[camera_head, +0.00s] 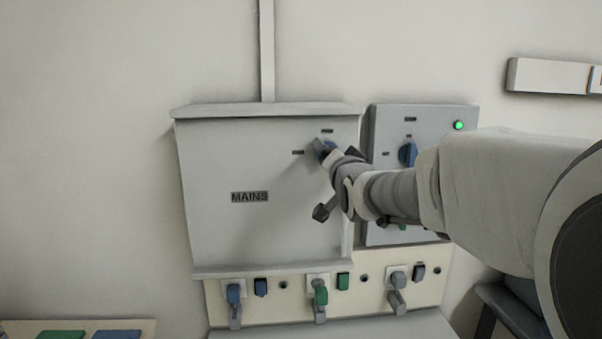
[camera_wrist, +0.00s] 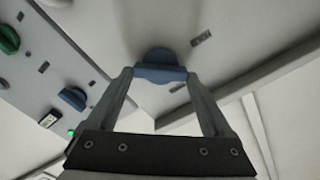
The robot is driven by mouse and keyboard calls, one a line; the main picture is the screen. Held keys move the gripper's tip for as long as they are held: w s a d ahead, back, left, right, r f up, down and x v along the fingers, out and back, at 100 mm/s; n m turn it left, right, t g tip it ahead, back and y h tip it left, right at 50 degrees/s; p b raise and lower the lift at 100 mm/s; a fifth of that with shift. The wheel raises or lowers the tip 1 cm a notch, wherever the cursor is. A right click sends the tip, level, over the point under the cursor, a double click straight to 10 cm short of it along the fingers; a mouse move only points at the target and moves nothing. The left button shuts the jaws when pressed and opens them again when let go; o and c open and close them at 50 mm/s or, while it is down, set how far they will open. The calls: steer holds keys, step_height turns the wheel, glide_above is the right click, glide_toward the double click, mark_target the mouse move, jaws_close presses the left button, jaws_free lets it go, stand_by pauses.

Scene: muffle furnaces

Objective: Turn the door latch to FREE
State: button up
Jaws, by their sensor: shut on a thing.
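The door latch is a blue knob (camera_wrist: 160,66) on the front of the grey box marked MAINS (camera_head: 215,240). In the head view the knob (camera_head: 323,149) is partly hidden by my gripper (camera_head: 332,152). In the wrist view my gripper (camera_wrist: 160,75) has one finger on each side of the knob and is shut on it. Small dark labels sit above the knob (camera_head: 327,131) and to its left (camera_head: 298,153). Their lettering is too small to read, so I cannot tell which is FREE.
A grey panel (camera_head: 440,117) with a blue knob (camera_head: 407,153) and a lit green lamp (camera_head: 459,125) stands right of the box, partly behind my arm. Below, a strip (camera_head: 300,285) carries several plugs and switches. The wall left of the box is clear.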

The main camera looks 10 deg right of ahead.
steer(key=shift+f+m+b, duration=0.15)
steer(key=shift+m+b, duration=3.25)
steer(key=shift+m, duration=1.5)
steer(key=o, duration=1.1)
steer(key=shift+o, duration=0.2)
steer(key=s, duration=1.7)
steer(key=shift+s, duration=0.2)
